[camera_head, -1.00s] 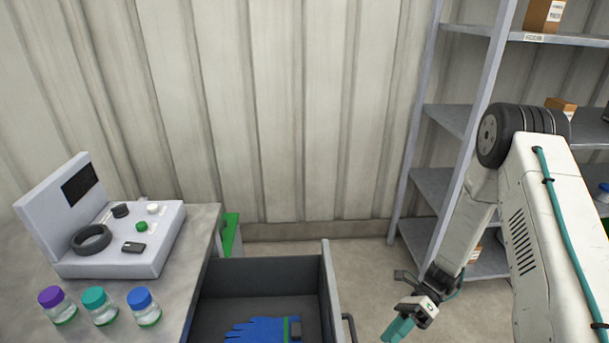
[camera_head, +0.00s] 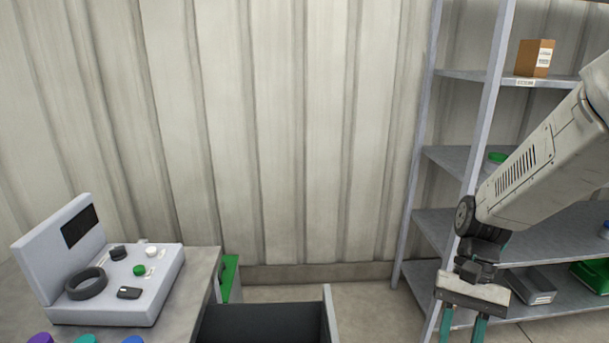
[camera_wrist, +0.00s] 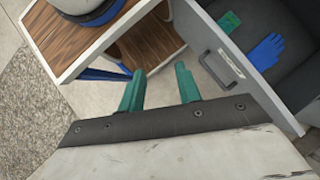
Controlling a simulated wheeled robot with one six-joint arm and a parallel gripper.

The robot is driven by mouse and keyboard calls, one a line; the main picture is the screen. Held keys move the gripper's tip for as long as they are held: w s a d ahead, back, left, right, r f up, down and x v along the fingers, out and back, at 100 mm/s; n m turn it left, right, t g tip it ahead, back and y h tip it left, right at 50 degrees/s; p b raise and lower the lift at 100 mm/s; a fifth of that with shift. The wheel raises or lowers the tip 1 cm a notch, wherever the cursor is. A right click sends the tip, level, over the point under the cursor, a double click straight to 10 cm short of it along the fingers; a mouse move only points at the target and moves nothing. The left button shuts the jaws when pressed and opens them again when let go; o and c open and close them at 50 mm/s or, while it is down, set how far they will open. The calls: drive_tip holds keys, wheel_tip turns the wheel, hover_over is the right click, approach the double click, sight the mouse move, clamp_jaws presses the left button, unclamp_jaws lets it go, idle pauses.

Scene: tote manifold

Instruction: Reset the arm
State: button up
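My gripper (camera_head: 462,328) hangs from my arm at the right of the head view, in front of the grey shelf rack, with its fingertips cut off by the lower edge. In the wrist view its two green fingers (camera_wrist: 160,88) are spread apart with nothing between them. Floor and a white-edged wooden unit show beyond them. My gripper is clear of the open drawer (camera_head: 328,318), which lies to its left in the head view. The drawer also shows at the upper right of the wrist view, with a blue glove (camera_wrist: 266,52) inside.
A grey device (camera_head: 160,285) with a black ring (camera_head: 86,284) stands on the bench at left, above several bottle caps (camera_head: 85,339). The shelf rack (camera_head: 455,75) at right holds a cardboard box (camera_head: 535,57) and a green bin (camera_head: 592,272). A corrugated wall stands behind.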

drive_tip(key=s+r+n+t+h, duration=0.1)
drive_tip(key=s+r+n+t, duration=0.1)
drive_tip(key=s+r+t, duration=0.2)
drive_tip(key=s+r+n+t+h, duration=0.2)
drive_tip(key=s+r, duration=0.3)
drive_tip(key=r, duration=0.5)
drive_tip(key=shift+s+d+n+t, duration=0.3)
drive_tip(key=shift+n+t, duration=0.4)
drive_tip(key=shift+t, duration=0.2)
